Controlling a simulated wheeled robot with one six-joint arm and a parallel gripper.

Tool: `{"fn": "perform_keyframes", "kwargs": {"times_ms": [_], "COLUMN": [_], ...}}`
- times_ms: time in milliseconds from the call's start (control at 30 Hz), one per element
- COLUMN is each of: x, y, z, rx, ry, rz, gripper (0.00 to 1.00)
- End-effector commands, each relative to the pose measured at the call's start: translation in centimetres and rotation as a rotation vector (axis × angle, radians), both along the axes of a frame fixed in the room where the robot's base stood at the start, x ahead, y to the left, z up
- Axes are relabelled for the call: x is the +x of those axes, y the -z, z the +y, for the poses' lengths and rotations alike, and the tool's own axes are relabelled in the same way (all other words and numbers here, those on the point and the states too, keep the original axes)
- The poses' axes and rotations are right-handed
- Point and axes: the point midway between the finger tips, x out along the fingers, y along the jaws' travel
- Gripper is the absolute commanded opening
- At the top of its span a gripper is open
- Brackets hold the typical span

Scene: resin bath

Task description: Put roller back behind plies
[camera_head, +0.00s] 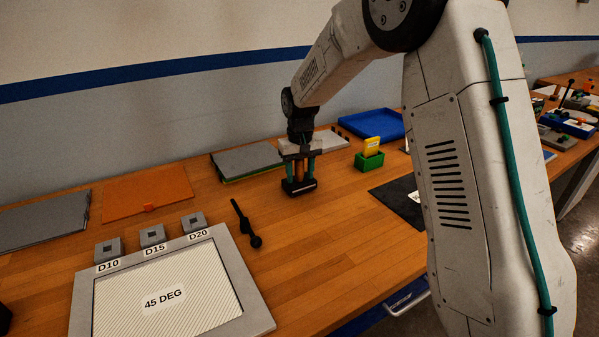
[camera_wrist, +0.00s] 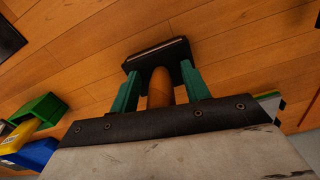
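A tool with an upright wooden handle (camera_wrist: 160,88) and a wide black head (camera_head: 299,188) stands on the bench at the back; it may be the roller, though I see no clear roller drum. My gripper (camera_head: 301,170) is lowered over it, pointing down. Its green fingers (camera_wrist: 159,72) stand on either side of the handle, with narrow gaps visible, so it looks open around the handle. The plies are flat sheets along the back: grey (camera_head: 45,222), orange (camera_head: 148,193) and grey-green (camera_head: 247,161).
A black stick-like tool (camera_head: 243,220) lies left of my gripper. A framed "45 DEG" panel (camera_head: 255,318) and several grey blocks fill the front left. A green box (camera_head: 369,161), blue tray (camera_head: 372,124) and dark mat (camera_head: 391,199) lie to the right. The bench middle is clear.

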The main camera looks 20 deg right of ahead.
Motion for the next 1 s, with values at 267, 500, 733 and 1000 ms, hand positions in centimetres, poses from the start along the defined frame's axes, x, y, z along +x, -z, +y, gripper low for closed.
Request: {"fn": "perform_keyframes", "kwargs": {"times_ms": [267,500,733,1000], "x": [0.1,0.1,0.0,0.0], "y": [-1.9,-7.0,-11.0,-12.4], "z": [0.0,0.0,0.0,0.0], "rx": [0.0,0.0,0.0,0.0], "ry": [0.0,0.0,0.0,0.0], "rz": [-0.004,-0.004,-0.003,0.0], "gripper": [0.47,0.47,0.47,0.47]}}
